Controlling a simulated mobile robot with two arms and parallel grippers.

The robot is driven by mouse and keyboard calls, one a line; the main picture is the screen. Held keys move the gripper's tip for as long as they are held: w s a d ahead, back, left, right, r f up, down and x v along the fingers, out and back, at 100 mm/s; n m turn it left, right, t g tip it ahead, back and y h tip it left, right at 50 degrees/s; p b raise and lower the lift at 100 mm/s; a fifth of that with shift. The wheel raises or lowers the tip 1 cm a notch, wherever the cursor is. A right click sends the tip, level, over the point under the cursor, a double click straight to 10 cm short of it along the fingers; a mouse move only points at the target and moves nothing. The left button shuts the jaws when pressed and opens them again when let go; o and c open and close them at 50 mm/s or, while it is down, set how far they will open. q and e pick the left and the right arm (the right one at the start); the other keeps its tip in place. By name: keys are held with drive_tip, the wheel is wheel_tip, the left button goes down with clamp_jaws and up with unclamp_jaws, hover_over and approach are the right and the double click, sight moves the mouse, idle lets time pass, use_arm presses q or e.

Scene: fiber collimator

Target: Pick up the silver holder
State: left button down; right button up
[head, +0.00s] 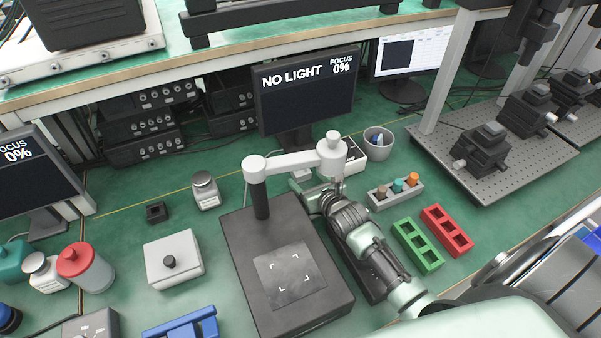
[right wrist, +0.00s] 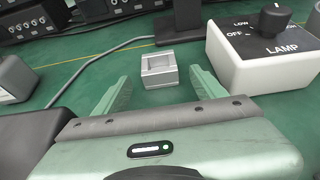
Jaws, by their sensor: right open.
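The silver holder (right wrist: 161,79) is a small square grey block with a recess in its top. In the right wrist view it stands on the green bench just beyond my open fingers. My right gripper (right wrist: 158,92) is open and empty, with one green finger to each side of the line to the holder. In the head view a small grey piece of what seems to be the holder (head: 301,174) shows beside the microscope-like stand's arm, and my right gripper (head: 312,189) is partly hidden by its own wrist. My left gripper is not in view.
A white lamp box (right wrist: 262,56) with a black knob stands close on the right. The dark inspection stand (head: 235,250) with its overhanging white arm (head: 290,163) is close to my right arm. A monitor (head: 308,91) stands behind. Green (head: 417,246) and red (head: 447,230) racks lie right.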

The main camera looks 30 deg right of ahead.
drive_tip(key=shift+w+f, duration=0.3)
drive_tip(key=shift+w, duration=0.35)
drive_tip(key=shift+r, duration=0.1)
clamp_jaws()
